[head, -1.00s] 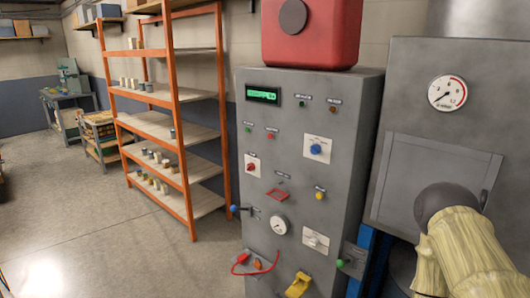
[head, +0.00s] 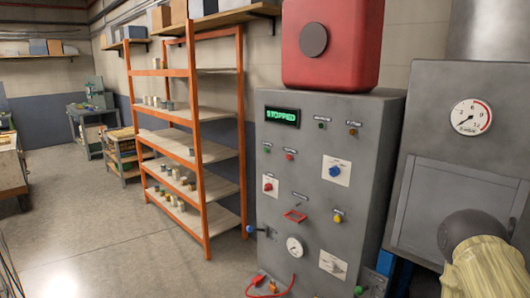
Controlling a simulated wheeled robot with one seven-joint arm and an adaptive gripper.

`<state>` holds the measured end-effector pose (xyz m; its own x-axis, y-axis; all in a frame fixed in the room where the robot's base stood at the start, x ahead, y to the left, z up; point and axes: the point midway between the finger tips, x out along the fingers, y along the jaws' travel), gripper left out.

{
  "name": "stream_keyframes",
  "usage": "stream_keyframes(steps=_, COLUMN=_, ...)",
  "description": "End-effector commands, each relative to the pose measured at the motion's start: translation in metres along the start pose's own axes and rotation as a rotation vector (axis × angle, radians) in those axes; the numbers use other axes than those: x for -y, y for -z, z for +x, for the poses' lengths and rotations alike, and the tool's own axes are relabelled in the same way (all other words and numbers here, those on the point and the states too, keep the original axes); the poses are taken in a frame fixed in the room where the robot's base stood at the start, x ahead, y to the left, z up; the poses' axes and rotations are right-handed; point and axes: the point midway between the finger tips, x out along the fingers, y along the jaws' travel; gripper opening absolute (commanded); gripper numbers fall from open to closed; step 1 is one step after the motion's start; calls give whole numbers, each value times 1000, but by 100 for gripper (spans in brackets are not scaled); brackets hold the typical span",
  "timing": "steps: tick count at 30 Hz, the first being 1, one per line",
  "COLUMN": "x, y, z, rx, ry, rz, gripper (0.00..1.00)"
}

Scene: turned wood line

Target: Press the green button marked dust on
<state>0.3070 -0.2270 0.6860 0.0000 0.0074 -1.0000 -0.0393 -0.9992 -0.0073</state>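A grey control cabinet (head: 310,180) stands in the middle of the head view, its front facing me. A small green button (head: 267,147) sits at its upper left, below the lit display (head: 282,116), which reads STOPPED. A small red button (head: 290,155) is just right of it. Labels above both are too small to read, so I cannot confirm which says dust on. A dark green round piece (head: 321,125) sits higher up, right of the display. My gripper is not in view.
The cabinet also carries a blue knob (head: 334,171), a yellow button (head: 338,217) and a gauge (head: 294,247). A red box (head: 330,65) is on top. A grey machine with a dial (head: 470,117) stands at right. An orange shelf (head: 204,150) is left; the floor (head: 100,225) there is open.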

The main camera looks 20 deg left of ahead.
Motion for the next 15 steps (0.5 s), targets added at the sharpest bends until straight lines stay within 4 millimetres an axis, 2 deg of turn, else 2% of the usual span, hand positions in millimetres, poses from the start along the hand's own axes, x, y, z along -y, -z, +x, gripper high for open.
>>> stream_keyframes(steps=1, x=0, y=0, z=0, rx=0, ry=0, rz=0, gripper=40)
stream_keyframes(steps=6, x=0, y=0, z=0, rx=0, ry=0, rz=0, gripper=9)
stream_keyframes(steps=8, x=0, y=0, z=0, rx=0, ry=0, rz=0, gripper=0)
stream_keyframes(steps=15, x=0, y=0, z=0, rx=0, ry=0, rz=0, gripper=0)
